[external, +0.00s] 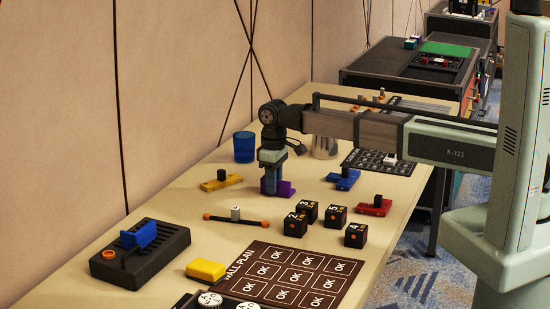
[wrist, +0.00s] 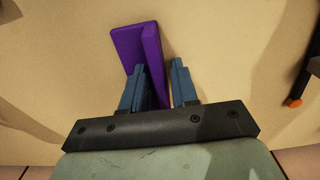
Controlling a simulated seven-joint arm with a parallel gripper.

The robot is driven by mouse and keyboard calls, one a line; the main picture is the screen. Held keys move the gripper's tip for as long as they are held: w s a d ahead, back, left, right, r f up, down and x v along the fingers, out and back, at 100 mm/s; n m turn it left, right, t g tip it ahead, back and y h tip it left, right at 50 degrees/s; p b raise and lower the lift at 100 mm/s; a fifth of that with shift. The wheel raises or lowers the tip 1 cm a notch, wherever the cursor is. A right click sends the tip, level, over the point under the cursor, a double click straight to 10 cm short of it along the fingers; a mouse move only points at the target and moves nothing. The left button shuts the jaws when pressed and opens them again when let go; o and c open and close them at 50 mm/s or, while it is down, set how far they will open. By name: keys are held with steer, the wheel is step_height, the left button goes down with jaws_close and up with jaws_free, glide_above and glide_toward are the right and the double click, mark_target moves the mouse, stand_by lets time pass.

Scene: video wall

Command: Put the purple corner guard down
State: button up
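The purple corner guard (external: 286,188) is at table level at the foot of my gripper (external: 270,187), and it appears to rest on the table. In the wrist view the guard (wrist: 134,45) shows a flat face and an upright flange running down between the fingers. My gripper (wrist: 160,72) is open there. The left finger is close against the guard and overlaps it; a strip of table shows between the flange and the right finger. The guard's lower end is hidden behind the left finger.
A blue cup (external: 244,147) stands behind, with a yellow piece (external: 221,182) left and a blue piece (external: 343,179) right. Black number cubes (external: 335,216), a rod with orange ends (external: 235,219) and the wall plan board (external: 290,275) lie nearer. A red piece (external: 373,208) is at right.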

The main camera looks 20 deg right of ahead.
steer(key=shift+o, duration=1)
steer(key=shift+r, duration=0.1)
step_height(320, 180, up, 12)
